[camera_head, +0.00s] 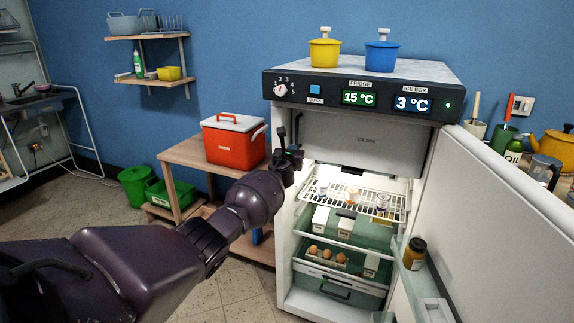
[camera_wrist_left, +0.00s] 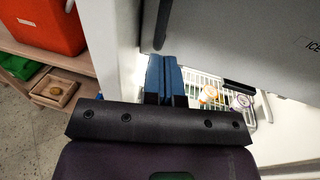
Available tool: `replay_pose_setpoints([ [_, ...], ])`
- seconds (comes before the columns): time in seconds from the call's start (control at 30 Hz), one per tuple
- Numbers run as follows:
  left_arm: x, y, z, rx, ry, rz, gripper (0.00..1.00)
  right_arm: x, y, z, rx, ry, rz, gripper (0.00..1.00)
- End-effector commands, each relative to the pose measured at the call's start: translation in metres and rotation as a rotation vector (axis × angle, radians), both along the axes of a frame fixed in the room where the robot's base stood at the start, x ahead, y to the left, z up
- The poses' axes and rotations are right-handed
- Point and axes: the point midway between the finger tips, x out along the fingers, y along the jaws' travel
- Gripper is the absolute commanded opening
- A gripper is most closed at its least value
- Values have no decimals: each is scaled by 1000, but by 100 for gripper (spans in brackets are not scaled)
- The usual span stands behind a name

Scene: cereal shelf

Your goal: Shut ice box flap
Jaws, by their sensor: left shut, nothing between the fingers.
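The ice box flap (camera_head: 365,143) is a grey panel marked ICE BOX at the top inside the open fridge (camera_head: 283,230). It hangs roughly upright; I cannot tell whether it is fully shut. In the left wrist view the flap (camera_wrist_left: 265,45) fills the upper right, with a dark strip at its lower edge. My left gripper (camera_head: 296,153) is at the fridge's left front edge, left of the flap. Its blue fingers (camera_wrist_left: 164,68) are together and empty, near the flap's lower left corner. Contact with the flap is unclear. My right gripper is out of view.
The fridge door (camera_head: 500,200) stands wide open on the right, with a jar (camera_head: 414,254) on its shelf. A wire rack (camera_head: 355,200) with small cups lies below the flap. A red cooler (camera_head: 233,140) stands on a wooden table at the left.

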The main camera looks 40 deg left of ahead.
Motion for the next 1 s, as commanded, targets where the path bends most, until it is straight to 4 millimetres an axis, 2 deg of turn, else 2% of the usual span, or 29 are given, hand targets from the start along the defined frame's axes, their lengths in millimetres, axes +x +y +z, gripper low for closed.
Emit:
replay_pose_setpoints([
  [0.03,-7,-4,10,0,-8,-2,0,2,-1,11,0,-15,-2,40],
  [0.1,-16,-7,11,0,-8,-2,0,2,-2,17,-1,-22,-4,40],
  [0.6,-74,-35,6,-1,-4,-2,0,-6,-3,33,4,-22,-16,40],
  [0.8,-84,-40,4,-1,-3,-1,0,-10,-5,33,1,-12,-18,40],
  [1.0,-86,-40,2,-1,-2,-1,0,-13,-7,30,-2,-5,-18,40],
])
